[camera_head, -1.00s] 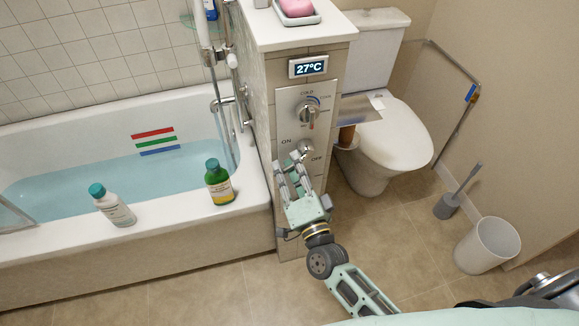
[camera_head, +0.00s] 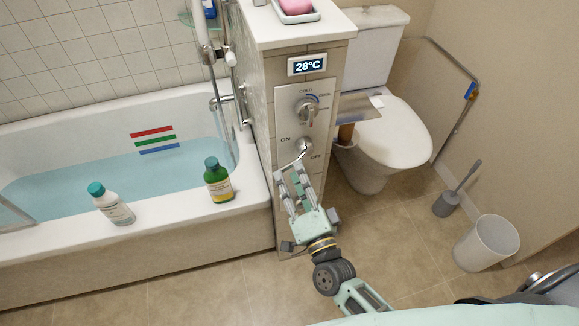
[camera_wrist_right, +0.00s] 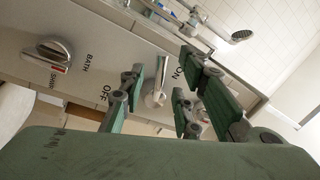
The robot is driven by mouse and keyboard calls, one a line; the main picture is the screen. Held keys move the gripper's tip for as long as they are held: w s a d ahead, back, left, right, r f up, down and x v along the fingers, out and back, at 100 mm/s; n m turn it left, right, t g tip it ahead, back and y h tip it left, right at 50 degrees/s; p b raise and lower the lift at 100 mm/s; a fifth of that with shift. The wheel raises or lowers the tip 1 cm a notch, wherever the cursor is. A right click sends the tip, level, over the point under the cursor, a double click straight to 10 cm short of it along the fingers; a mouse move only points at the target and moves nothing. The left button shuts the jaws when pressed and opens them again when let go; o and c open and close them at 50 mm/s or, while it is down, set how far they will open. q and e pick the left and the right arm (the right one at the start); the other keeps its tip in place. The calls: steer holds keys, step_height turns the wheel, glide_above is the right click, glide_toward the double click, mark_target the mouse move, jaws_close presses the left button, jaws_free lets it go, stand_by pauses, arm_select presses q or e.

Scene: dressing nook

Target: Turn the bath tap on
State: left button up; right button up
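The tap's ON/OFF knob (camera_head: 304,145) is a chrome lever on the tiled pillar's control panel, with ON at its left and OFF to its lower right. Its lever points down and left in the head view. My right gripper (camera_head: 290,168) is open and empty just below the lever, apparently clear of it. In the right wrist view the lever (camera_wrist_right: 157,88) shows between the spread fingers of the right gripper (camera_wrist_right: 155,92), between the OFF and ON labels. My left gripper is out of view. The bath (camera_head: 255,190) holds blue water; no running stream is discernible.
A temperature dial (camera_head: 306,110) and a display (camera_head: 307,65) reading 28°C are above the knob. A BATH/SHWR knob (camera_wrist_right: 50,55) shows in the wrist view. Two bottles, white (camera_head: 113,207) and green (camera_head: 217,184), stand on the bath rim. The toilet (camera_head: 395,135) is right of the pillar.

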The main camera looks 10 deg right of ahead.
steer(key=a+v, duration=0.1)
steer(key=v, duration=0.7)
steer(key=shift+d, duration=0.5)
steer(key=s+d+f+n+g, duration=0.1)
steer(key=s+f+n+g, duration=0.2)
steer(key=f, duration=0.8)
steer(key=s+d+f+n+g+p, duration=0.1)
steer(key=s+f+n+g, duration=0.25)
steer(key=f, duration=0.65)
steer(key=s+d+f+n+g, duration=0.1)
steer(key=s+f+n+g, duration=0.25)
steer(key=f, duration=0.75)
steer(key=s+d+f+n+g, duration=0.1)
steer(key=s+d+f+g, duration=0.1)
steer(key=s, duration=0.6)
steer(key=s+d+f+n+g+h, duration=0.1)
steer(key=s+d+f+g, duration=0.1)
steer(key=s+f+g, duration=0.2)
steer(key=s+d+f+n+g+h, duration=0.1)
steer(key=s+d+f+n+g, duration=0.1)
steer(key=s+f, duration=0.6)
steer(key=s+d+p, duration=0.1)
steer(key=s, duration=0.3)
steer(key=shift+f+g, duration=0.15)
steer(key=shift+g, duration=0.25)
